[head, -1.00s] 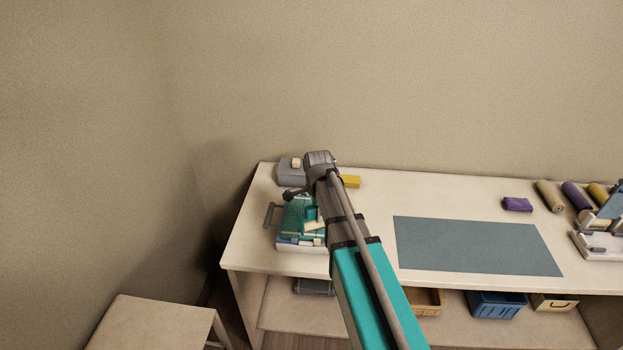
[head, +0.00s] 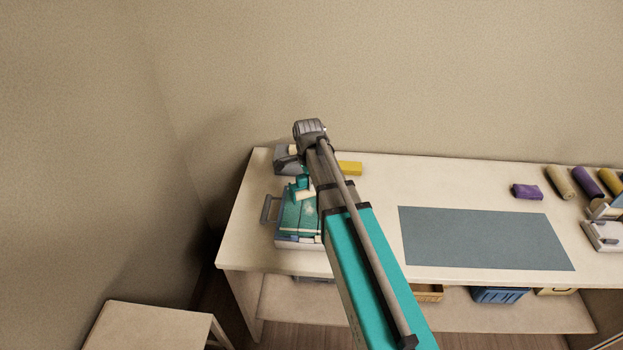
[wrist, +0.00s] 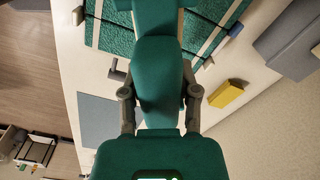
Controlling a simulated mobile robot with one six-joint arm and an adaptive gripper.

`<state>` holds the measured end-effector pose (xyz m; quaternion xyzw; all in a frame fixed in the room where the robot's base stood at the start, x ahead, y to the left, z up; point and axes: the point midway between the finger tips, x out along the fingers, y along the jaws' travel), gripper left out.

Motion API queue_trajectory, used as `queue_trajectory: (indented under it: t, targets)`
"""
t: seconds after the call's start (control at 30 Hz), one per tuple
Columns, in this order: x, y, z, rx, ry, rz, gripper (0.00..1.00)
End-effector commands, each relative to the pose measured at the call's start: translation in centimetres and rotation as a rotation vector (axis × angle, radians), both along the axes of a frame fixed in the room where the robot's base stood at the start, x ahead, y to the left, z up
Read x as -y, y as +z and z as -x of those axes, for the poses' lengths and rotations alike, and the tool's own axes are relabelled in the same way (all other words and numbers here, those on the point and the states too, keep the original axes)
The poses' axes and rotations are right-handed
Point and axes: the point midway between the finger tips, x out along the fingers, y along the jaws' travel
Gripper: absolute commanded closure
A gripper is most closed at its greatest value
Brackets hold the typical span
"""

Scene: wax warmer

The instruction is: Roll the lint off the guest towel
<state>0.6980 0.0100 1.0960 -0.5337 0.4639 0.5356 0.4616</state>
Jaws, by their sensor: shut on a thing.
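The guest towel (head: 290,222) is teal with pale stripes and lies on a light tray (head: 297,246) at the left end of the table. A pale patch shows on its right part. The towel also fills the top of the wrist view (wrist: 112,38). My gripper (wrist: 160,95) is shut on a dark green handle (wrist: 158,65), one finger on each side. In the head view a teal piece with a cream part (head: 302,193), seemingly the lint roller, is over the towel's far part. I cannot tell whether it touches the cloth. My arm partly hides the towel's right side.
A grey block (head: 284,160) stands behind the towel, and a yellow block (head: 350,168) to its right. A grey-blue mat (head: 480,238) lies clear mid-table. A purple cloth (head: 526,191) and several rolls are farther right. A wall rises behind the table.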

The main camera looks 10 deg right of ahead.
Motion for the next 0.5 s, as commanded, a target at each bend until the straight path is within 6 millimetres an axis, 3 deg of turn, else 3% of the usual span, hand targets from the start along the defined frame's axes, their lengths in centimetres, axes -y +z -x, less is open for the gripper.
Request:
queue_trajectory:
  t: [0.5]
  targets:
    - [0.4,-0.94,-0.01,0.0,-0.007,0.0,0.97]
